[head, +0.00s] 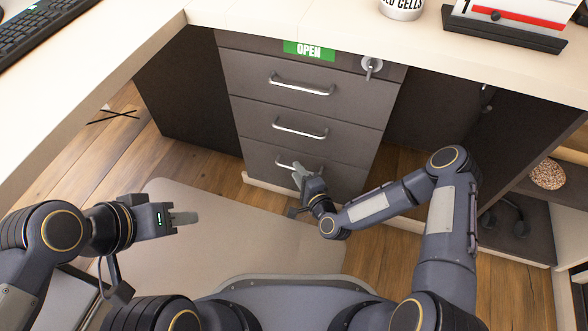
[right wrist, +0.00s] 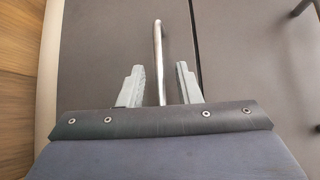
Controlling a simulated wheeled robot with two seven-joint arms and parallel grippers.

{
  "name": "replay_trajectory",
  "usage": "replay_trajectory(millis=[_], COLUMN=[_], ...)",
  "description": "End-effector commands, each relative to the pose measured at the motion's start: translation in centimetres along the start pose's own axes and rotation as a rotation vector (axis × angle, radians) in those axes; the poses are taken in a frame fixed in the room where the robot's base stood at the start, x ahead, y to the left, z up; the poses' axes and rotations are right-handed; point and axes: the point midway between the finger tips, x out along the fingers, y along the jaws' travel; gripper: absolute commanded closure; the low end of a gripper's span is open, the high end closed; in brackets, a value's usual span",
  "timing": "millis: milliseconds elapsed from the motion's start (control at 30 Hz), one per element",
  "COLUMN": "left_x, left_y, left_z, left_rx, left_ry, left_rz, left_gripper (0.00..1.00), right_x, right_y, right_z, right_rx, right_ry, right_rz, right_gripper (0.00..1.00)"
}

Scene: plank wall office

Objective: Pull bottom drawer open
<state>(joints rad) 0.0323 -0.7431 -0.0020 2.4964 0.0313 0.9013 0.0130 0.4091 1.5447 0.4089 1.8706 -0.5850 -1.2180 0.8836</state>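The dark grey drawer unit (head: 300,108) stands under the desk with its drawers closed. The bottom drawer (head: 262,158) has a silver bar handle (head: 284,164), partly hidden by my right gripper. My right gripper (head: 299,171) is at this handle. In the right wrist view the handle (right wrist: 158,60) runs between the two pale fingers of the gripper (right wrist: 160,85). The fingers are apart, with a gap on each side of the bar. My left gripper (head: 185,217) is out over the floor mat, away from the drawers; its finger gap cannot be made out.
The middle drawer handle (head: 300,128) and top drawer handle (head: 302,84) stick out above. A key (head: 370,66) hangs in the lock beside a green OPEN sign (head: 309,50). The desk top (head: 330,22) overhangs the unit. A floor mat (head: 225,225) lies in front.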

Motion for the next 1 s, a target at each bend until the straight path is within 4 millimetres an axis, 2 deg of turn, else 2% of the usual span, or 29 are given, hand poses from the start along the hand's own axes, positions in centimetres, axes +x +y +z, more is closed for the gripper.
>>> replay_trajectory(millis=[33,200,500,733,1000], left_x=[0.5,0.8,0.8,0.8,0.8], left_y=[-0.2,-0.4,-0.3,-0.3,-0.3], left_z=[0.2,0.4,0.4,0.4,0.4], left_rx=[0.0,0.0,0.0,0.0,0.0], left_ry=[0.0,0.0,0.0,0.0,0.0], left_rz=[0.0,0.0,0.0,0.0,0.0], left_gripper=[0.62,0.62,0.62,0.62,0.62], right_x=[0.8,2.3,2.6,2.6,2.5], right_y=[0.2,0.1,0.0,0.0,0.0], right_z=[0.0,0.0,0.0,0.0,0.0], right_rx=[-0.003,-0.002,-0.002,-0.002,-0.002], right_ry=[-0.001,0.0,-0.001,-0.001,-0.001], right_rz=[-0.001,0.0,0.001,0.001,0.001], right_gripper=[0.69,0.69,0.69,0.98,1.0])
